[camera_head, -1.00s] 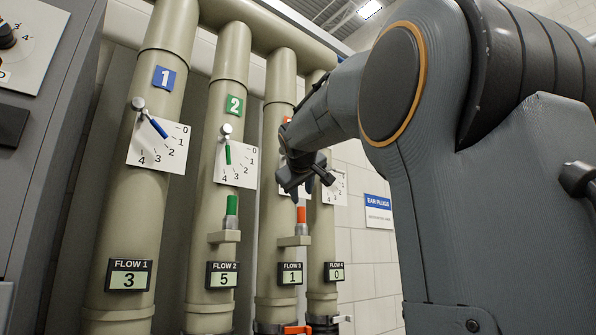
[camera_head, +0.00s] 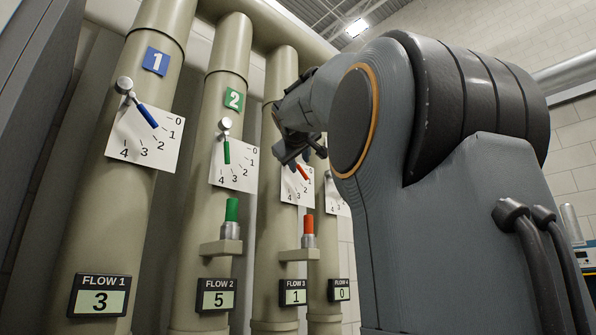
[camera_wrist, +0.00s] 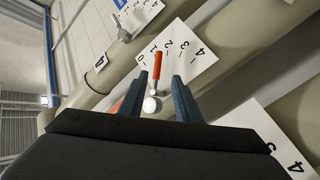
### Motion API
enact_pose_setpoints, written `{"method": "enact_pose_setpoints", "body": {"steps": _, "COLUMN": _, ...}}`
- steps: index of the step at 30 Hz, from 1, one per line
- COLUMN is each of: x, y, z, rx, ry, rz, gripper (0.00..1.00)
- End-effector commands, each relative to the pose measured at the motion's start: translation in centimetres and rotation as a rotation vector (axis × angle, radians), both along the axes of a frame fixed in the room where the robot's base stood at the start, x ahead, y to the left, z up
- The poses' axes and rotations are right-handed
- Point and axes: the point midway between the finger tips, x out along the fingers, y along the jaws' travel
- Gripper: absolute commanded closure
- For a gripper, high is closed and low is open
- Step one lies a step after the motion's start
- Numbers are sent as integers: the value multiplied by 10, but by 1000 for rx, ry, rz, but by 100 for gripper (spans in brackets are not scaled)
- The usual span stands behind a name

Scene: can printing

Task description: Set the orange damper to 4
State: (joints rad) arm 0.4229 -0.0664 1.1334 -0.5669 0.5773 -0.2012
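The orange damper handle (camera_wrist: 157,68) sits on the third pipe over a white dial plate (camera_wrist: 180,57) marked 0 to 4. It points at about 1. Its round pivot (camera_wrist: 149,104) shows below it in the wrist view. In the head view the handle (camera_head: 302,171) is partly seen below my gripper (camera_head: 295,150). In the wrist view my gripper (camera_wrist: 160,76) is open, with one finger on each side of the handle and gaps between. I cannot tell how far the fingertips are from the plate. The FLOW 3 display (camera_head: 293,293) reads 1.
The blue handle (camera_head: 148,115) and green handle (camera_head: 227,152) are on the pipes to the left. A green-capped fitting (camera_head: 231,215) and an orange-capped fitting (camera_head: 308,230) stand on small brackets. FLOW 1 (camera_head: 98,297) reads 3, FLOW 2 (camera_head: 217,296) 5, FLOW 4 (camera_head: 339,290) 0.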

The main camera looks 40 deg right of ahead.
Motion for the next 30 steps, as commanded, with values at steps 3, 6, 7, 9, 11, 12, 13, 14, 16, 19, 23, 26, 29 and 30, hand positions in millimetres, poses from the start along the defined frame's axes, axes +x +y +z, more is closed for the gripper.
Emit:
{"method": "enact_pose_setpoints", "body": {"steps": 3, "x": 13, "y": -19, "z": 0, "rx": 2, "ry": 3, "rz": -10, "gripper": 70}}
{"method": "enact_pose_setpoints", "body": {"steps": 6, "x": 23, "y": -31, "z": 1, "rx": 2, "ry": 2, "rz": -12, "gripper": 70}}
{"method": "enact_pose_setpoints", "body": {"steps": 7, "x": 26, "y": -33, "z": 1, "rx": 2, "ry": 2, "rz": -12, "gripper": 70}}
{"method": "enact_pose_setpoints", "body": {"steps": 9, "x": 33, "y": -39, "z": 1, "rx": 2, "ry": 2, "rz": -10, "gripper": 70}}
{"method": "enact_pose_setpoints", "body": {"steps": 11, "x": 37, "y": -42, "z": 0, "rx": 2, "ry": 2, "rz": -10, "gripper": 70}}
{"method": "enact_pose_setpoints", "body": {"steps": 12, "x": 39, "y": -44, "z": 1, "rx": 1, "ry": 1, "rz": -10, "gripper": 70}}
{"method": "enact_pose_setpoints", "body": {"steps": 13, "x": 41, "y": -45, "z": 0, "rx": 2, "ry": 2, "rz": -10, "gripper": 70}}
{"method": "enact_pose_setpoints", "body": {"steps": 14, "x": 42, "y": -46, "z": 0, "rx": 1, "ry": 1, "rz": -9, "gripper": 70}}
{"method": "enact_pose_setpoints", "body": {"steps": 16, "x": 44, "y": -47, "z": 0, "rx": 2, "ry": 1, "rz": -8, "gripper": 70}}
{"method": "enact_pose_setpoints", "body": {"steps": 19, "x": 45, "y": -47, "z": -1, "rx": 1, "ry": 1, "rz": -8, "gripper": 70}}
{"method": "enact_pose_setpoints", "body": {"steps": 23, "x": 46, "y": -46, "z": -1, "rx": 1, "ry": 1, "rz": -5, "gripper": 70}}
{"method": "enact_pose_setpoints", "body": {"steps": 26, "x": 45, "y": -46, "z": -1, "rx": 1, "ry": 1, "rz": -5, "gripper": 85}}
{"method": "enact_pose_setpoints", "body": {"steps": 29, "x": 45, "y": -46, "z": -1, "rx": 1, "ry": 1, "rz": -5, "gripper": 100}}
{"method": "enact_pose_setpoints", "body": {"steps": 30, "x": 45, "y": -46, "z": -1, "rx": 1, "ry": 1, "rz": -5, "gripper": 100}}
